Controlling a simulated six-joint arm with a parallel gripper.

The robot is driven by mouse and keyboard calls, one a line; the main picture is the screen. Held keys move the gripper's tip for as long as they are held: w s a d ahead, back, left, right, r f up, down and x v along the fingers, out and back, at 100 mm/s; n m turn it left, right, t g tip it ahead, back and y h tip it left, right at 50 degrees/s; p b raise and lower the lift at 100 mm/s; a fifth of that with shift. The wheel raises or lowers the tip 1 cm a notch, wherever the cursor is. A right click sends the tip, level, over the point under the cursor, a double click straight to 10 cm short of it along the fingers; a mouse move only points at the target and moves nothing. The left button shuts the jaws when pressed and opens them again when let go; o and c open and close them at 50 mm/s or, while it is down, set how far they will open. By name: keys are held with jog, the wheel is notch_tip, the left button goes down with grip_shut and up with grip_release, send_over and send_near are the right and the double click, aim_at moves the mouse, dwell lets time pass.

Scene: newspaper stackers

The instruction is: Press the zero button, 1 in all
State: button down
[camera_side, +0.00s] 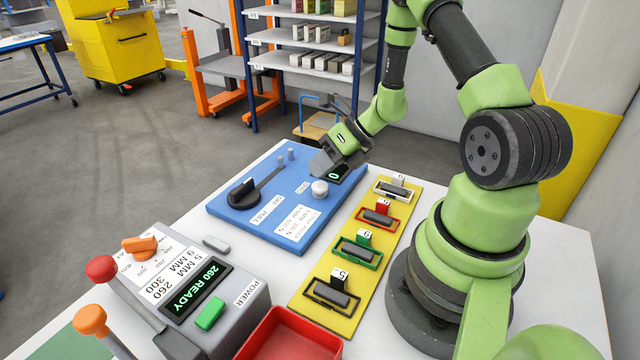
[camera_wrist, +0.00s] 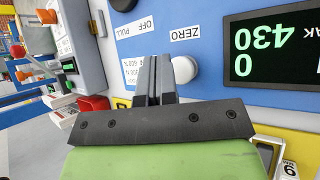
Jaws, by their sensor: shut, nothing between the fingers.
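The zero button is a round white knob (camera_side: 320,188) on the blue panel (camera_side: 225,204), beside a small ZERO label (camera_wrist: 187,33). It also shows in the wrist view (camera_wrist: 185,70), partly behind my gripper. My gripper (camera_side: 322,166) is shut and empty, just behind and above the button in the side view. In the wrist view its closed fingers (camera_wrist: 153,80) overlap the button's left edge. I cannot tell whether they touch it. A dark display (camera_wrist: 272,47) beside the button reads 430 and 0 in green; my gripper partly covers it in the side view.
A black lever (camera_side: 243,194) stands on the panel's left. A yellow strip (camera_side: 300,297) with several framed grey blocks lies at right. A grey control box (camera_side: 252,312) reading 260 READY and a red tray (camera_side: 272,350) stand in front.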

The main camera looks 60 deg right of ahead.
aim_at(321, 183)
dwell(0.6)
jog(key=shift+f, duration=0.4)
jog(key=shift+f, duration=0.45)
dwell(0.6)
jog(key=shift+r, duration=0.9)
jog(key=shift+r, duration=0.1)
jog(key=shift+r, duration=2.4)
